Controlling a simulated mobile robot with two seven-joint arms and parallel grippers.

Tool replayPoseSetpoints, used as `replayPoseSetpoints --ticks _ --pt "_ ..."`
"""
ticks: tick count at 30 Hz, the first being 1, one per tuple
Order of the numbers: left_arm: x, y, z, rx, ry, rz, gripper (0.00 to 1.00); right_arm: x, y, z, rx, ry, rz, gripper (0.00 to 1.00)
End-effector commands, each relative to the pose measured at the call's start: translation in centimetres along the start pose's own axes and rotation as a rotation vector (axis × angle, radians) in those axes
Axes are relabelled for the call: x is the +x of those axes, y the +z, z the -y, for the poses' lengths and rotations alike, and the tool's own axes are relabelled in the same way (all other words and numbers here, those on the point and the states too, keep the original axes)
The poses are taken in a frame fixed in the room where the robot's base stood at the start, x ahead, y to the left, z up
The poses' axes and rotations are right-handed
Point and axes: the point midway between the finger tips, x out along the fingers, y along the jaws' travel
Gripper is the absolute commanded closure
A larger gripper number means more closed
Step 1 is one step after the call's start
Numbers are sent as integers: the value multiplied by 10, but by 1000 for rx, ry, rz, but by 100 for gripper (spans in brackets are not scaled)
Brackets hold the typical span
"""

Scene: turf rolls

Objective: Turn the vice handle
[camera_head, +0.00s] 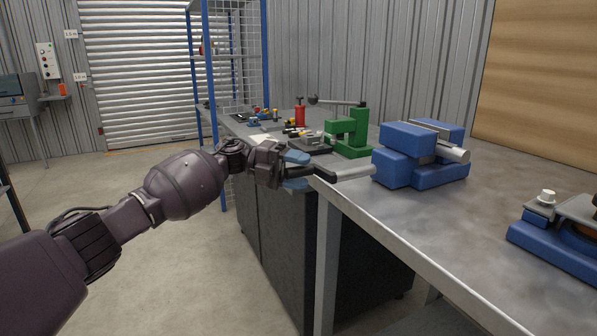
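A blue bench vice (405,170) stands on the metal workbench, close to its left edge. Its pale spindle (352,173) sticks out past the edge toward the left and ends in a dark handle (323,173). My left gripper (296,170) is at the handle's left end. Its two blue fingers stand apart, one above the other, with a gap between them. I cannot tell whether the handle's end lies between the fingers or touches them. My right gripper is not in view.
On the workbench (440,217), a green press (350,135) with a long lever stands behind the vice. A red bottle (300,115) and small tools lie farther back. Another blue device (555,238) sits at the right. A dark cabinet (285,230) is under the bench.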

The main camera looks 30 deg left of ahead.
Motion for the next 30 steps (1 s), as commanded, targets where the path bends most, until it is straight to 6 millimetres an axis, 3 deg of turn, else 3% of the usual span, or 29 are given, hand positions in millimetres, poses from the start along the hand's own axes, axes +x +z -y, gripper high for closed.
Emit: replayPoseSetpoints --ticks 8,21,30 --pt "-5 0 -1 -2 1 1 47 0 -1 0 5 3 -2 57" --pt "-77 0 0 -2 1 2 47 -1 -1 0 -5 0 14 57" --pt "-106 0 -1 -2 1 1 47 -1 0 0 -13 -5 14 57"
